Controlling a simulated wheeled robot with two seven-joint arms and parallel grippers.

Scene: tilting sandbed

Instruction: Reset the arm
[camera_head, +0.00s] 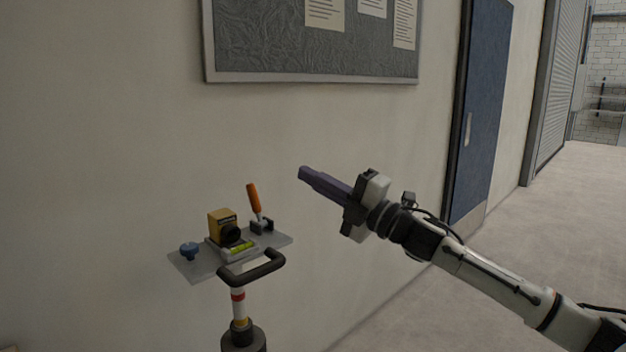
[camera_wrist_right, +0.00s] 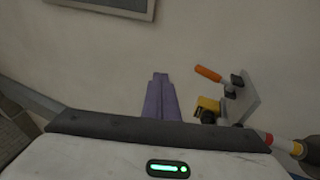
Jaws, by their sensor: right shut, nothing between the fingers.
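My right gripper (camera_head: 305,174) is in the middle of the head view, raised and reaching up and left. Its purple fingers are shut together with nothing between them. In the right wrist view its fingers (camera_wrist_right: 160,82) point away toward the bare wall. The gripper is right of and above a grey plate (camera_head: 195,266) on a post, and apart from it. My left gripper is in neither view.
A black handle (camera_head: 262,270) sticks out from the plate's front edge above the striped post (camera_head: 238,303). A pale wall stands behind, with a grey notice board (camera_head: 270,45). A blue door (camera_head: 485,110) is at the right. The floor on the right is clear.

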